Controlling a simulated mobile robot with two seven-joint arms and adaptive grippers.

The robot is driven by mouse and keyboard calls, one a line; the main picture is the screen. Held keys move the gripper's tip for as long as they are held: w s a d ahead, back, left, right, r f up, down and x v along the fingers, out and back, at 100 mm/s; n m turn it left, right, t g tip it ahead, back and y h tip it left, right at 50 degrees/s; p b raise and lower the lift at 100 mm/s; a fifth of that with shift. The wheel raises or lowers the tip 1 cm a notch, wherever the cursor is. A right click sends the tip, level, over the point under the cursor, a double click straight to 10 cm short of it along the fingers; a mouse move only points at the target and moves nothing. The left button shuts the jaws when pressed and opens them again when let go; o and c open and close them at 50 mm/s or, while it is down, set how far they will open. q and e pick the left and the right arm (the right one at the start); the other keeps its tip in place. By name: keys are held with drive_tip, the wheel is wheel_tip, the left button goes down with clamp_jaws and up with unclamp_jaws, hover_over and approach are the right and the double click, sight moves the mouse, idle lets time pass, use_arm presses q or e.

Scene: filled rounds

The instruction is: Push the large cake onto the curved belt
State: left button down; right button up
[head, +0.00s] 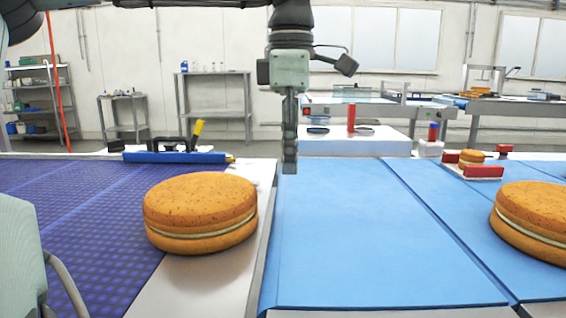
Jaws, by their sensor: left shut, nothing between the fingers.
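A large round filled cake (200,213), two brown layers with a pale filling, lies flat on the pale metal strip (195,285) and appears to overlap the edge of the purple belt (75,220). A similar cake (535,222) lies on the blue belt (375,235) at the right, cut off by the picture edge. I cannot tell which belt is the curved one. My left gripper (289,165) points down, shut and empty, right of and beyond the left cake, apart from it. My right gripper is not in view.
A blue bar (175,157) with a yellow-handled tool lies beyond the purple belt. A small cake (471,158) sits between red blocks (484,172) at the back right. The near middle of the blue belt is clear. Shelves stand at the back wall.

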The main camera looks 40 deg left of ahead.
use_arm(q)
wheel_tip(320, 180, down, 8)
drive_tip(key=shift+r, duration=0.15)
drive_tip(key=shift+s+a, duration=0.2)
drive_tip(key=shift+a, duration=0.1)
drive_tip(key=s+a, duration=0.2)
drive_tip(key=shift+a, duration=0.3)
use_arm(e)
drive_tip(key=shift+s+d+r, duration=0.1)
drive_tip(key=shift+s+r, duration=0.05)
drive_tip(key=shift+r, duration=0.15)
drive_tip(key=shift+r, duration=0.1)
